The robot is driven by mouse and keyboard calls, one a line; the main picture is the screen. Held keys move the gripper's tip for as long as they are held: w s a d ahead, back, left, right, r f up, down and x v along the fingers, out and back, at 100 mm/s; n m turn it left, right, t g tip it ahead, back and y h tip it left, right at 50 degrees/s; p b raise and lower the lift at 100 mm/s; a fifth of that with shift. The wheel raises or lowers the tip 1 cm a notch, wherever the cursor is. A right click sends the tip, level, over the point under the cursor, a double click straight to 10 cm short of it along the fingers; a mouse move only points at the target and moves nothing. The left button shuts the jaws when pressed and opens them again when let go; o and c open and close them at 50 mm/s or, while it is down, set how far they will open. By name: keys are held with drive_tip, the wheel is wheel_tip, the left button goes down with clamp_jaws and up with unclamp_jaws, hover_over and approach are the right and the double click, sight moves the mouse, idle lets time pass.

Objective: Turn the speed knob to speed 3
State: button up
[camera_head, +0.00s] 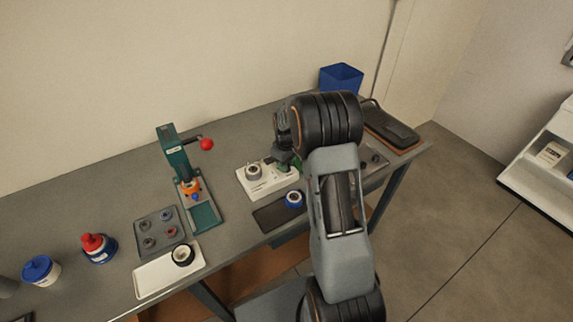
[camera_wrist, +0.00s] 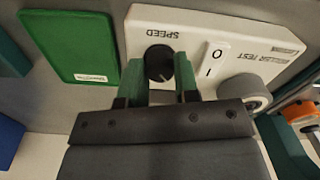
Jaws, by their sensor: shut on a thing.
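The black speed knob (camera_wrist: 158,62) sits on a white control box (camera_wrist: 200,22) below the upside-down word SPEED in the wrist view. My gripper (camera_wrist: 158,76) has its two green fingers on either side of the knob, shut on it. A pale pointer line shows on the knob, but its exact setting is too small to read. In the head view the white box (camera_head: 284,184) stands on the bench, and my arm hides the knob.
Beside the knob are a rocker switch (camera_wrist: 213,57) and a grey roller (camera_wrist: 243,92). A green plate (camera_wrist: 68,46) lies to the left. In the head view, a green press (camera_head: 178,160) with a red-balled lever stands left of the box, and a blue bin (camera_head: 340,77) behind.

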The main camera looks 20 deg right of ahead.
drive_tip(key=m+b, duration=0.1)
drive_tip(key=m, duration=0.3)
drive_tip(key=shift+f+b, duration=0.1)
drive_tip(key=shift+b, duration=0.2)
drive_tip(key=m+b, duration=0.1)
drive_tip(key=m, duration=0.4)
drive_tip(key=m+b, duration=0.1)
drive_tip(key=m, duration=0.3)
drive_tip(key=shift+m+b, duration=0.35)
drive_tip(key=shift+m, duration=1.75)
drive_tip(key=o, duration=0.6)
drive_tip(key=shift+o, duration=0.2)
drive_tip(key=shift+r, duration=0.25)
wheel_tip(320, 180, up, 14)
drive_tip(key=shift+f+b, duration=0.2)
drive_tip(key=shift+b, duration=0.15)
